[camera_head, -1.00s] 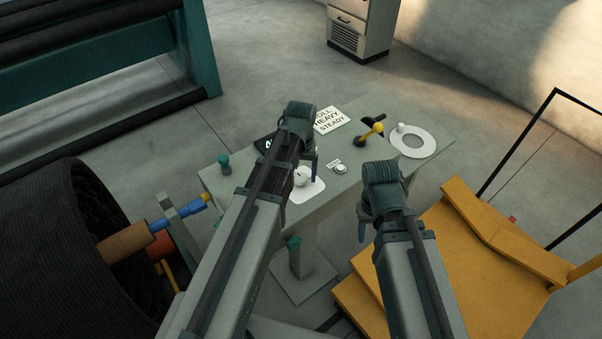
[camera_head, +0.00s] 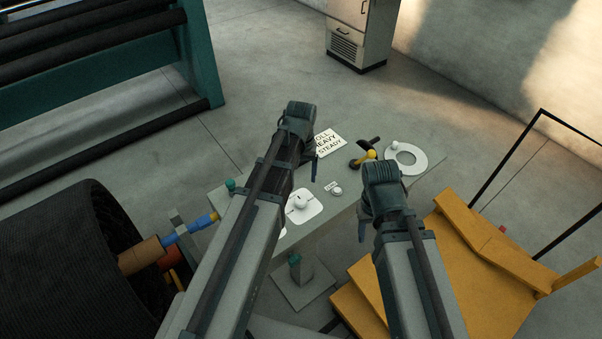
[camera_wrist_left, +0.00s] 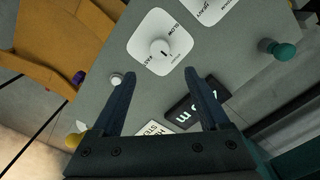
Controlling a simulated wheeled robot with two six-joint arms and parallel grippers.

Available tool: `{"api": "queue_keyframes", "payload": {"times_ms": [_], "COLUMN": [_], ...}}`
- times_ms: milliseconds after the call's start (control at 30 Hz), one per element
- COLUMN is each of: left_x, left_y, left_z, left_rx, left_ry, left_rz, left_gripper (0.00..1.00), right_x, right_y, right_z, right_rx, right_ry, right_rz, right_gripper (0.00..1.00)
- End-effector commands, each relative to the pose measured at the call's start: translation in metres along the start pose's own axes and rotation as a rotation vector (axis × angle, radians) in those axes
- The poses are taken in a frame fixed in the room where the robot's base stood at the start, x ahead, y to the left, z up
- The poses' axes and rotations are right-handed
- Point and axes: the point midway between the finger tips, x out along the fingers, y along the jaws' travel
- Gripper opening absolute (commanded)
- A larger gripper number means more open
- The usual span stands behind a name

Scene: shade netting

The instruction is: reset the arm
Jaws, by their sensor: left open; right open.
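My left arm reaches up from the bottom of the head view, and its gripper (camera_head: 312,168) hangs over the grey control table (camera_head: 330,210). In the left wrist view the two fingers of the left gripper (camera_wrist_left: 162,100) are spread with nothing between them, above the table top. A white plate with a round knob (camera_wrist_left: 160,48) lies beyond the fingertips. My right gripper (camera_head: 362,230) is mostly hidden behind its own wrist in the head view, near the table's front right edge. I see nothing held in it.
Yellow steps (camera_head: 480,250) stand at the right. A large black roll (camera_head: 65,260) lies at the left. A cabinet (camera_head: 360,30) stands behind.

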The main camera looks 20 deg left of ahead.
Motion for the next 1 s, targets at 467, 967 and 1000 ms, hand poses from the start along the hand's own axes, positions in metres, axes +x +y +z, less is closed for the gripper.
{"api": "queue_keyframes", "payload": {"times_ms": [467, 967, 1000], "left_x": [-0.017, 0.078, 0.082], "left_y": [0.000, 0.079, 0.081], "left_z": [0.000, 0.138, 0.146], "left_rx": [0.000, 0.382, 0.406], "left_ry": [0.000, -0.030, -0.032], "left_rz": [0.000, -0.087, -0.094], "left_gripper": [0.78, 0.78, 0.78], "right_x": [-0.017, 0.078, 0.082], "right_y": [0.002, -0.007, -0.007], "right_z": [0.001, -0.004, -0.005], "right_rx": [0.004, -0.007, -0.007], "right_ry": [0.000, 0.000, 0.000], "right_rz": [-0.001, 0.001, 0.002], "right_gripper": [0.50, 0.50, 0.50]}}
